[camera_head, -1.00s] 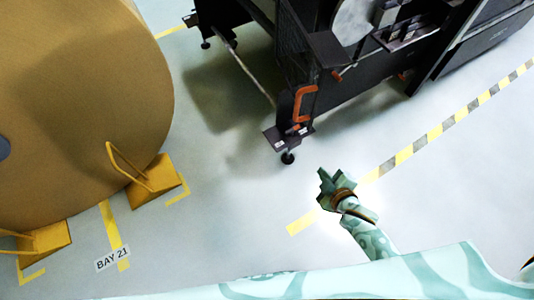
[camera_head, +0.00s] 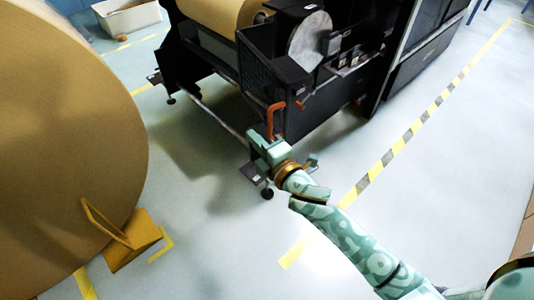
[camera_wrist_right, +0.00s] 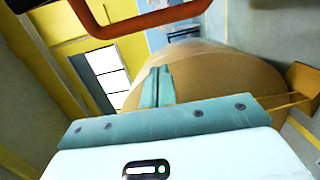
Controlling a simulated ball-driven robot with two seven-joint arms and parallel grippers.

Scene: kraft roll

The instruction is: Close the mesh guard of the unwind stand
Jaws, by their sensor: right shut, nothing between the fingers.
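The unwind stand (camera_head: 345,85) is the black machine at the top middle of the head view. Its dark mesh guard (camera_head: 258,80) is a panel at the stand's near left side, with an orange handle (camera_head: 274,118) at its lower end. How far the guard stands open is hard to tell. My right gripper (camera_head: 257,139) is shut and empty, just below and left of the handle in the picture; contact is not clear. In the right wrist view its fingers (camera_wrist_right: 157,88) are together, and the orange handle (camera_wrist_right: 150,20) crosses the top, apart from them. My left gripper is not in view.
A large kraft roll (camera_head: 60,150) stands at the left with a yellow chock (camera_head: 135,240) against it. A stand foot (camera_head: 266,193) is just below my right gripper. A white bin (camera_head: 127,15) is at the back left. Floor at the lower middle and right is clear.

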